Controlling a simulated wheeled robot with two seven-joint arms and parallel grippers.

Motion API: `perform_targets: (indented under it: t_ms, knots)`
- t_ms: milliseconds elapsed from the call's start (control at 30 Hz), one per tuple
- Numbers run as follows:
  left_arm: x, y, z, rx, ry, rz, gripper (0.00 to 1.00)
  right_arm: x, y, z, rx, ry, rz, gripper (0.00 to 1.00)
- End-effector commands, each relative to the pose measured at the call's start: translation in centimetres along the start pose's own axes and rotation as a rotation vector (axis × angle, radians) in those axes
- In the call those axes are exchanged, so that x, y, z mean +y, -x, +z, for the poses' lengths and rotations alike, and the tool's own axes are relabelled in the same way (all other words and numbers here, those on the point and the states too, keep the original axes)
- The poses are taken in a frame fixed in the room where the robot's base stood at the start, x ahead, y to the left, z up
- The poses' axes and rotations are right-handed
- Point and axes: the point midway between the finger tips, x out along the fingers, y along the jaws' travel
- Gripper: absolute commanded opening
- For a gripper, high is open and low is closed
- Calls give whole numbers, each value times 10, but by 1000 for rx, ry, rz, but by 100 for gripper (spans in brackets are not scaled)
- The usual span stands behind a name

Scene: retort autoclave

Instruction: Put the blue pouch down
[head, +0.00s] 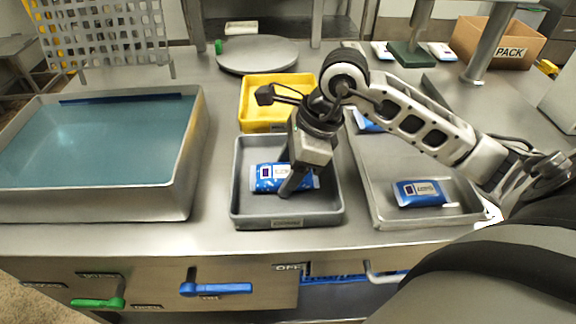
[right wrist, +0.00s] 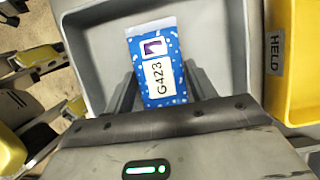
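The blue pouch (head: 268,178), with white specks and a white label, is inside the grey tray (head: 238,207) at the middle of the bench. In the right wrist view the pouch (right wrist: 158,60) reads G423. My right gripper (head: 293,180) points down into this tray. Its fingers (right wrist: 160,80) lie along both long edges of the pouch and appear to touch them, so it looks shut on the pouch. The pouch is at or just above the tray floor; I cannot tell which. My left gripper is not in view.
A yellow bin (head: 257,97) marked HELD in the wrist view adjoins the grey tray behind. A water basin (head: 190,160) stands left. A metal tray (head: 400,218) at right holds another blue pouch (head: 420,193). A PACK box (head: 510,53) is at the back right.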

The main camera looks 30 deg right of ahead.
Motion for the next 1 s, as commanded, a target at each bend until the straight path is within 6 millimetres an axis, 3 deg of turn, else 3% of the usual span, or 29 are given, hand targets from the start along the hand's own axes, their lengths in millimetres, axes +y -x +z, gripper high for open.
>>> perform_targets:
  t_ms: [67,467,1000]
  knots:
    - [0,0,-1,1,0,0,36,0,0,0,0,0,0,76]
    - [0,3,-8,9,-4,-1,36,-1,8,2,0,0,-2,76]
    - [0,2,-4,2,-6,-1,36,-1,110,1,1,-1,-3,76]
